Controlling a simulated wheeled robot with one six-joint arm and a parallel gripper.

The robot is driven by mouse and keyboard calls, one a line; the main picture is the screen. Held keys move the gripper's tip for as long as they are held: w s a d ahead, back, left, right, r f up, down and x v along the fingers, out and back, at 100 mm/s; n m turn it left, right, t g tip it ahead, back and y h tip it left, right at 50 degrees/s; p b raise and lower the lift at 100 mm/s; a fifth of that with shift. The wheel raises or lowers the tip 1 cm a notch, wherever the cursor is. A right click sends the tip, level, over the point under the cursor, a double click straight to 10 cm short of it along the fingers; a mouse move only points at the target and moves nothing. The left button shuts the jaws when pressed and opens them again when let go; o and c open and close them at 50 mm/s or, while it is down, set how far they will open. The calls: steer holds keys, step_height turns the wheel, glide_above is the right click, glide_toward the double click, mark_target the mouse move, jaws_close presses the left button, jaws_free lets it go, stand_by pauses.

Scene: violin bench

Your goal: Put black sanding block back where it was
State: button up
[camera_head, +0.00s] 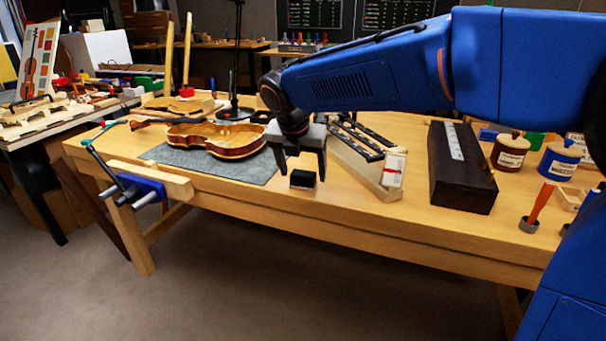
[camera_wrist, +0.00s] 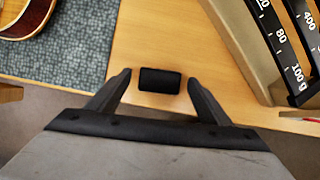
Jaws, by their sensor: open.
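The black sanding block (camera_head: 303,180) lies on the bare wood of the bench near its front edge, between the grey mat and a slotted rack. My gripper (camera_head: 303,178) is open, with its fingers pointing down over the block. In the wrist view, the block (camera_wrist: 160,81) shows between the two fingertips (camera_wrist: 160,82), with a small gap on each side. I cannot tell the height of the fingertips above the bench. The slotted wooden rack (camera_head: 345,173) stands just right of the block; its strips (camera_wrist: 296,60) carry grit labels such as 80, 100 and 400.
A violin body (camera_head: 243,150) lies on the grey mat (camera_head: 190,161) to the left. A vise (camera_head: 140,188) sits at the bench's left front. A dark long box (camera_head: 465,200), jars (camera_head: 510,152) and an orange-handled tool (camera_head: 540,207) stand to the right. Bare bench lies between rack and dark box.

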steer(key=v, duration=1.5)
steer(key=shift+s+r, duration=0.25)
steer(key=shift+s, duration=0.05)
steer(key=s+d+f+m, duration=0.3)
steer(key=d+m, duration=0.2)
steer(key=d, duration=0.2)
steer(key=s+d+f+m, duration=0.3)
steer(key=s+d+m, duration=0.1)
steer(key=d+m, duration=0.25)
steer(key=s+d+f+m, duration=0.25)
steer(key=d+m, duration=0.25)
steer(key=d, duration=0.3)
steer(key=s+d+f+m+y, duration=0.1)
steer(key=s+d+f+m, duration=0.8)
steer(key=s+f+m, duration=0.5)
steer(key=shift+s+d+f+m+t, duration=0.15)
steer(key=shift+s+d+m+t, duration=0.2)
steer(key=shift+m, duration=0.8)
